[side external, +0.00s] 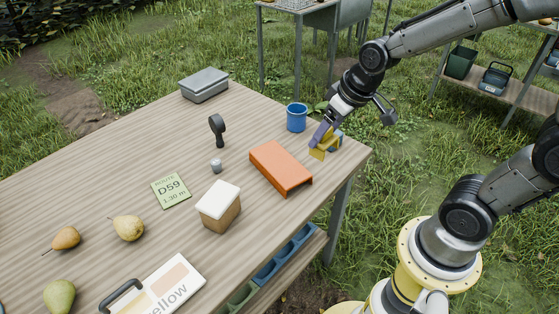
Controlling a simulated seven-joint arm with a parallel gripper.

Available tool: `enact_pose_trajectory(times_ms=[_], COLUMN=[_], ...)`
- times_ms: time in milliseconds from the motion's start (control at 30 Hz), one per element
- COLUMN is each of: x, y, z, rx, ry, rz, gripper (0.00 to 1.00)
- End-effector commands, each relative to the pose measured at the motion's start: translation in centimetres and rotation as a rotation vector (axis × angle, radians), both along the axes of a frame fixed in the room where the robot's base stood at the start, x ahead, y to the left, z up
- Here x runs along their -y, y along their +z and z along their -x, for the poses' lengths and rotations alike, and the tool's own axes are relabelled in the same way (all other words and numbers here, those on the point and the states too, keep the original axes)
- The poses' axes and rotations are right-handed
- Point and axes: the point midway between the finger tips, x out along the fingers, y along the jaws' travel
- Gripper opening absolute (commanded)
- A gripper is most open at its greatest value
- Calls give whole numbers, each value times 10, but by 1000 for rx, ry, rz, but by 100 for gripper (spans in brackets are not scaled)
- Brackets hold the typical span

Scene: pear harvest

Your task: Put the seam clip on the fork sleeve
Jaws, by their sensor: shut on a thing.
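My gripper (326,141) is over the right part of the table, near its right corner. It is shut on a small yellow piece, which I take to be the seam clip (319,152). The fingers partly hide the clip, and its exact shape is too small to tell. The orange channel-shaped piece, which I take to be the fork sleeve (280,165), lies on the table to the left of and nearer than the clip. In this view the clip appears apart from the sleeve. I cannot tell the clip's height above the table.
A blue cup (297,117) stands close left of my gripper. A white-topped box (218,206), a grey knob (216,166), a dark-handled tool (218,129), a green card (171,190) and a grey tin (204,85) stand further left. Pears (128,228) lie at the left.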

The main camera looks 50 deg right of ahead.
Motion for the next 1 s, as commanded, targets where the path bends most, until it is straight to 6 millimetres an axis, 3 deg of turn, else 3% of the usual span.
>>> enact_pose_trajectory(times_ms=[133,500,600,800,1000], x=[-2,1,2,3,4], y=[-1,-36,-55,-82,-91], z=[-15,-92,-106,-129,-137], rx=[-2,-2,-4,-1,1], ry=[9,9,9,8,8], rz=[0,0,0,0,0], gripper=[26,26,26,26,26])
